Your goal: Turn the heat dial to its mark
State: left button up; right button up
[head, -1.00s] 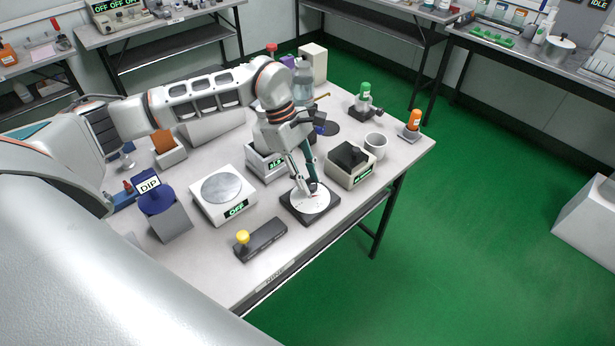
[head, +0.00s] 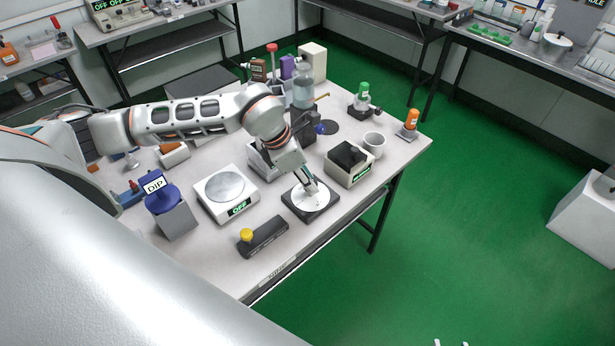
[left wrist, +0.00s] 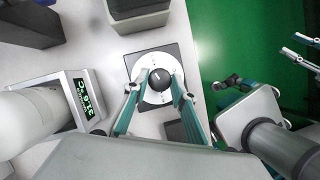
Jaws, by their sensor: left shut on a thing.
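The heat dial is a white disc with a dark central knob on a square black base (head: 327,208), near the front edge of the table. In the left wrist view the black knob (left wrist: 160,79) sits at the middle of the white disc. My left gripper (head: 313,187) comes down on it from above, and its two fingers are shut on the knob. The mark and the knob's exact pointing are too small to read. My right gripper (head: 451,343) just shows its two tips, apart and empty, at the bottom edge of the head view.
A hotplate reading OFF (head: 224,190), a black bar with a yellow knob (head: 264,238) and a grey box with a black top (head: 349,166) stand close around the dial. A white box with a green display (left wrist: 84,98) is partly hidden behind my left arm.

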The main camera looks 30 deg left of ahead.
pick_arm(q)
jog(key=n, duration=0.2)
jog(key=n+y, duration=0.1)
jog(key=shift+s+d+n+t, duration=0.1)
jog(key=shift+d+n+t, duration=0.1)
jog(key=shift+n+t, duration=0.2)
jog(key=shift+n+y+b, duration=0.3)
jog(key=shift+n+y, duration=0.2)
jog(key=shift+n, duration=0.4)
jog(key=n+b, duration=0.1)
jog(key=n, duration=0.1)
jog(key=n+y+b, duration=0.1)
jog(key=n+b, duration=0.1)
jog(key=shift+d+f+y, duration=0.15)
jog(key=shift+y, duration=0.15)
jog(key=shift+n+b, duration=0.4)
jog(key=shift+n, duration=0.1)
jog(key=shift+d+n+y+b, duration=0.1)
jog(key=shift+n+y+b, duration=0.5)
jog(key=shift+n, duration=1)
pick_arm(e)
jog(key=shift+s+d+f, duration=0.1)
jog(key=shift+d+f, duration=0.05)
jog(key=shift+f, duration=1.15)
jog(key=shift+s+d+f, duration=0.1)
jog(key=shift+d+f, duration=0.05)
jog(key=shift+f, duration=1.15)
jog(key=shift+f, duration=0.15)
pick_arm(q)
jog(key=o, duration=1.1)
